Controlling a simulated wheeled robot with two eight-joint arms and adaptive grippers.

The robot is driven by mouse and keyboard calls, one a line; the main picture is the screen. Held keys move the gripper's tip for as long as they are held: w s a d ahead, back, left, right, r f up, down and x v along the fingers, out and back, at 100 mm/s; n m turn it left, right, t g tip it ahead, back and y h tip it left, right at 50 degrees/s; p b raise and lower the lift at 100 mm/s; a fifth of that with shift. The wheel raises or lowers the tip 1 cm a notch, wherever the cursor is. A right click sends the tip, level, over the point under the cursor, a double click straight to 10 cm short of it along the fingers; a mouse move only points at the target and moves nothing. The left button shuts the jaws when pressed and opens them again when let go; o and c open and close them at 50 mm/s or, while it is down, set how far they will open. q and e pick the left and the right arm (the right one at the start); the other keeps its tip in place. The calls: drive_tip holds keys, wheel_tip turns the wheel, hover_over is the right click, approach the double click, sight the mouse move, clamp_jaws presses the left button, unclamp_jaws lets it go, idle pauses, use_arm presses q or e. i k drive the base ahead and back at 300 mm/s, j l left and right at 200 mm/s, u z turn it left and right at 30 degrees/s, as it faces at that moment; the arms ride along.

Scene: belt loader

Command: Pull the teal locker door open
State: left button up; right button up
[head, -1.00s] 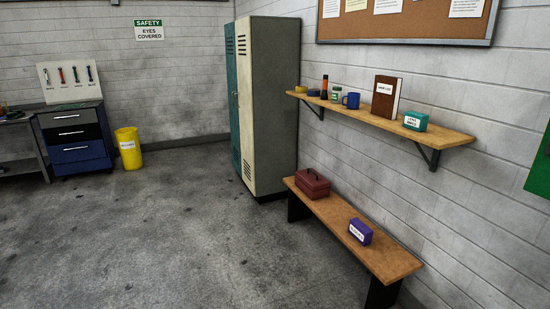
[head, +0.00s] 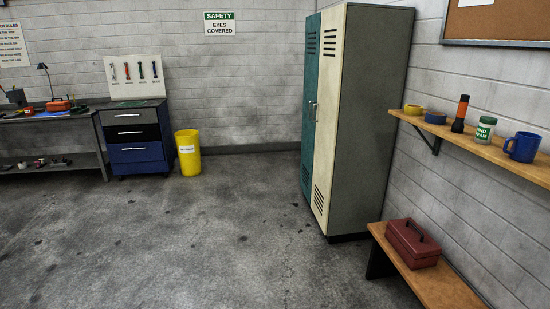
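The teal locker door (head: 309,125) is the left of two narrow doors on a tall grey locker (head: 370,120). It looks shut and is seen at a steep angle, with vent slots at top and bottom. The cream door (head: 326,130) beside it is nearer to me and also looks shut. Small handles show near the seam between the two doors, at about mid height. Neither of my grippers is in the head view.
A wooden bench (head: 437,287) with a dark red toolbox (head: 413,242) stands right of the locker, below a wall shelf (head: 480,147). A yellow bin (head: 188,152), blue drawer cabinet (head: 137,138) and workbench (head: 50,117) line the back. Open floor (head: 190,240) lies before the locker.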

sight(313, 23)
drive_tip(key=i, duration=2.4)
drive_tip(key=i+z, duration=0.15)
drive_tip(key=i, duration=0.3)
drive_tip(key=i+j+z, duration=0.1)
drive_tip(key=i, duration=0.35)
drive_tip(key=i+j+z, duration=0.15)
drive_tip(key=i, duration=0.3)
drive_tip(key=i+j+z, duration=0.15)
drive_tip(key=i, duration=0.25)
